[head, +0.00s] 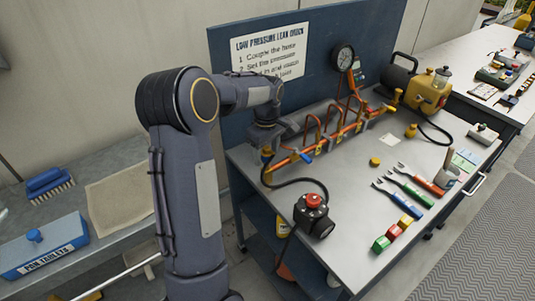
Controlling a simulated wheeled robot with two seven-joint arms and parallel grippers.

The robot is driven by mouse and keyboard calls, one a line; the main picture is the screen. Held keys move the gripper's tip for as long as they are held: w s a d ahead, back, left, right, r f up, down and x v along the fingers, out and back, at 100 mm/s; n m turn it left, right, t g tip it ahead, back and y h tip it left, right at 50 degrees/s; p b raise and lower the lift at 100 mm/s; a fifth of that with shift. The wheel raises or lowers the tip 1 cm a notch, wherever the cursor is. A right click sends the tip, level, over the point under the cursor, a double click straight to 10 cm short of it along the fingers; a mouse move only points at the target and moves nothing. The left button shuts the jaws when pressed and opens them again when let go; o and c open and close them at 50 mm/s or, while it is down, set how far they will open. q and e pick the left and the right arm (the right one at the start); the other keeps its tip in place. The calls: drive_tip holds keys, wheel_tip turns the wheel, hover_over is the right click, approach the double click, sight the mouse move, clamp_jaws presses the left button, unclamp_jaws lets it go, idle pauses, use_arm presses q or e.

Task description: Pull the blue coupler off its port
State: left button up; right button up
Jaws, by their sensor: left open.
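A small blue part (306,158), which looks like the blue coupler, sits at the front of the orange pipe manifold (331,137), near its left end. It is too small to tell how it is seated on its port. My left gripper (267,149) points down at the left end of the manifold, to the left of the blue part and apart from it. It is open, and its fingers are small and partly lost against the fittings there. My right gripper is not in view.
A black box with a red button (313,208) stands at the bench's front left, with a black hose behind it. Colored-handled tools (408,190) and colored blocks (392,234) lie to the right. A gauge (343,57) and yellow pump (428,92) stand behind.

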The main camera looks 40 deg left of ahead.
sight(266, 147)
use_arm(q)
clamp_jaws()
idle(0.3)
drive_tip(key=shift+r, duration=0.15)
drive_tip(key=shift+r+p, duration=2.45)
drive_tip(key=shift+r, duration=0.45)
